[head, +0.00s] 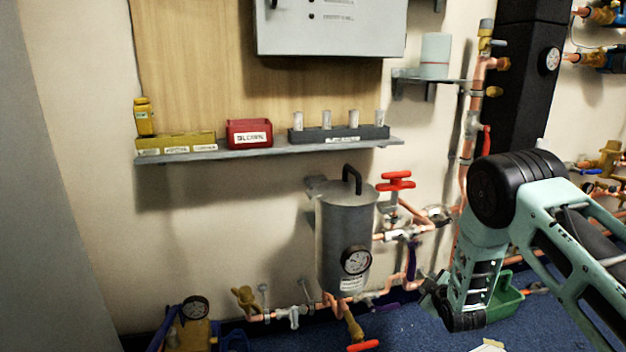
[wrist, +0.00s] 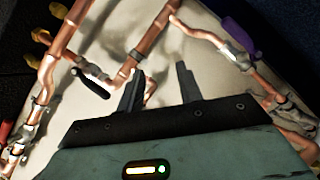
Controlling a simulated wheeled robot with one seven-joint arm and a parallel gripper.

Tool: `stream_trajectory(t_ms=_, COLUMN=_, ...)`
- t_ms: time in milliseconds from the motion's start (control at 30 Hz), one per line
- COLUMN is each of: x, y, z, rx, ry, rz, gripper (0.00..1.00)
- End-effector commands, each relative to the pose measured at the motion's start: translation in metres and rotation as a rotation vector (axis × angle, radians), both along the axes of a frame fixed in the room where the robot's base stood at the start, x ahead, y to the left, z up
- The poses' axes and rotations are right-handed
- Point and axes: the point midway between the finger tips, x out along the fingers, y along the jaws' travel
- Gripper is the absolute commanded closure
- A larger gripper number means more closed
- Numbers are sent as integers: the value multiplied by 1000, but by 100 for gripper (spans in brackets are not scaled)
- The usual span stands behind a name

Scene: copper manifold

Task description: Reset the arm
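My gripper shows in the wrist view (wrist: 160,85) with its two dark fingers apart and nothing between them. Copper pipes (wrist: 145,55) lie beyond the fingers in that view. In the head view my arm comes in from the right and bends down, with its wrist low in front of the wall pipes. The fingers are hard to make out there. A grey cylindrical tank (head: 345,235) with a gauge stands to the left of my wrist, apart from it.
A red valve handle (head: 396,181) and copper pipes (head: 410,232) are close to my arm's left. A green bin (head: 507,298) sits on the blue floor behind my wrist. A shelf (head: 270,149) holds a red bin (head: 249,133), a yellow bin (head: 176,143) and a grey rack (head: 338,134).

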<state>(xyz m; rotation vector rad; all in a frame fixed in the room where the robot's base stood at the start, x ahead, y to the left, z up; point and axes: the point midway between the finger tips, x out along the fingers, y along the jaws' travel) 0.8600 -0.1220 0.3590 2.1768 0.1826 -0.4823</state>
Motion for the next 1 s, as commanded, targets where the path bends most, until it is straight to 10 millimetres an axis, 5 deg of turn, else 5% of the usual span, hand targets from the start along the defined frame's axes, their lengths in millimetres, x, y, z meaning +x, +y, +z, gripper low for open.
stream_trajectory(t_ms=33, x=-4, y=-2, z=22, rx=51, ry=40, rz=-33, gripper=64)
stream_trajectory(t_ms=267, x=-53, y=-5, z=90, rx=276, ry=262, rz=-189, gripper=64)
stream_trajectory(t_ms=500, x=-141, y=-3, z=152, rx=467, ry=490, rz=-361, gripper=64)
stream_trajectory(t_ms=700, x=-226, y=0, z=187, rx=568, ry=656, rz=-506, gripper=64)
stream_trajectory(t_ms=1000, x=-322, y=2, z=213, rx=630, ry=811, rz=-672, gripper=64)
